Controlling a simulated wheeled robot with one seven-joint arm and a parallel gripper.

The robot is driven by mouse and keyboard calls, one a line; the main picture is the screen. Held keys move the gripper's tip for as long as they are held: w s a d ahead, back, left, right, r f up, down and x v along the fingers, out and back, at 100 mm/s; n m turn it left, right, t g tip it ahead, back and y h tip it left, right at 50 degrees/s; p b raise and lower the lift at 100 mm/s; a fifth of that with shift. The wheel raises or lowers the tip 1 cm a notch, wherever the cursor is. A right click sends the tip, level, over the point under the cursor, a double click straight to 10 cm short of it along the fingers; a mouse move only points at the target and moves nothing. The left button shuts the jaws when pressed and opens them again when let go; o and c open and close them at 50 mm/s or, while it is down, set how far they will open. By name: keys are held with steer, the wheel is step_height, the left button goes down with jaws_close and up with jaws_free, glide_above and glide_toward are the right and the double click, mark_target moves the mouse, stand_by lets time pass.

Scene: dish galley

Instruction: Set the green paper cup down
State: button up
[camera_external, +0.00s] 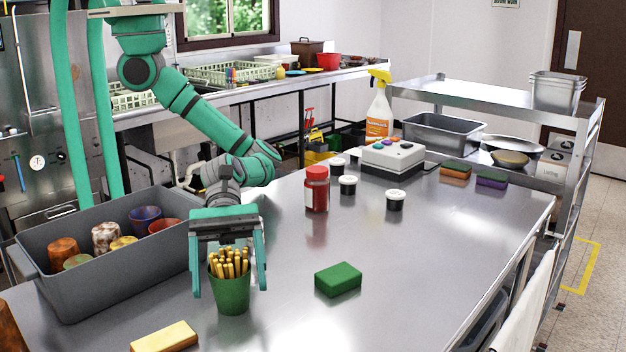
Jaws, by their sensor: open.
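The green paper cup (231,296) stands upright on the steel table (420,270), filled with several yellow sticks (229,263). My gripper (229,290) is over the cup, pointing down, with its two fingers spread on either side of it. The jaws are open. The left finger is a little apart from the cup's side, and the right finger also looks apart from it. The cup's base appears to rest on the table.
A grey bin (70,296) with several cups stands left of my gripper. A green sponge (338,280) lies to the right and a yellow block (164,337) in front. A red-lidded jar (317,190) and small black jars (396,200) stand behind.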

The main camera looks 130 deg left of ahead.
steer(key=v, duration=1.2)
steer(key=shift+w+a+r, duration=0.1)
